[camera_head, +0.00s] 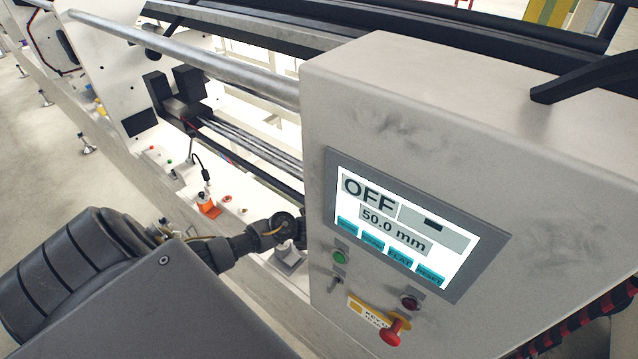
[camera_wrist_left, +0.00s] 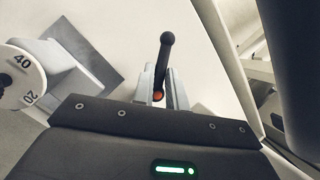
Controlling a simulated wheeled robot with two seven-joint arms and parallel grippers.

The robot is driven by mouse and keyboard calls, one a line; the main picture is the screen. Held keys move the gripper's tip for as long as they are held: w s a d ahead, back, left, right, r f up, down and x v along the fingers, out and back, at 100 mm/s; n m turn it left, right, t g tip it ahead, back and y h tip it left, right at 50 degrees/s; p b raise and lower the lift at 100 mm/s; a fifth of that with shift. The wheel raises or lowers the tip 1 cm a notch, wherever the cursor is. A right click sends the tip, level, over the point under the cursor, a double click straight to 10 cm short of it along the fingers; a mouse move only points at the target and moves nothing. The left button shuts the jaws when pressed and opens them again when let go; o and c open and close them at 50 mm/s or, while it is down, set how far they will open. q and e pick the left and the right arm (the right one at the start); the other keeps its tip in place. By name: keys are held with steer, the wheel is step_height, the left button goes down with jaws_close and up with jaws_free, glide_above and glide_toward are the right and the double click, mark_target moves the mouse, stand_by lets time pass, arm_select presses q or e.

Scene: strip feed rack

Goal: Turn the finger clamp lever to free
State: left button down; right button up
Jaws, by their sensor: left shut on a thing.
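The finger clamp lever (camera_wrist_left: 166,52) is a black rod with a rounded end in the left wrist view. It stands between the two pale fingers of my left gripper (camera_wrist_left: 161,88), which is shut on it. A small orange-red spot shows low between the fingers. In the head view my left gripper (camera_head: 298,232) is beside the left edge of the control cabinet, above a small grey block (camera_head: 287,260). The lever cannot be made out there. My right gripper is not in view.
The grey cabinet (camera_head: 420,90) stands close right of my left gripper, with a screen (camera_head: 408,225) reading OFF and 50.0 mm and a red knob (camera_head: 392,332). A white dial (camera_wrist_left: 20,76) marked 40 and 20 is left in the wrist view. An orange-based part (camera_head: 208,206) stands farther left.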

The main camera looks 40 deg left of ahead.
arm_select(q)
steer(key=shift+w+a+m, duration=0.1)
steer(key=shift+m, duration=0.5)
steer(key=shift+m+h+b, duration=0.3)
steer(key=shift+m+b, duration=0.1)
steer(key=shift+b, duration=0.1)
steer(key=shift+d, duration=0.2)
steer(key=c, duration=1.4)
jaws_free()
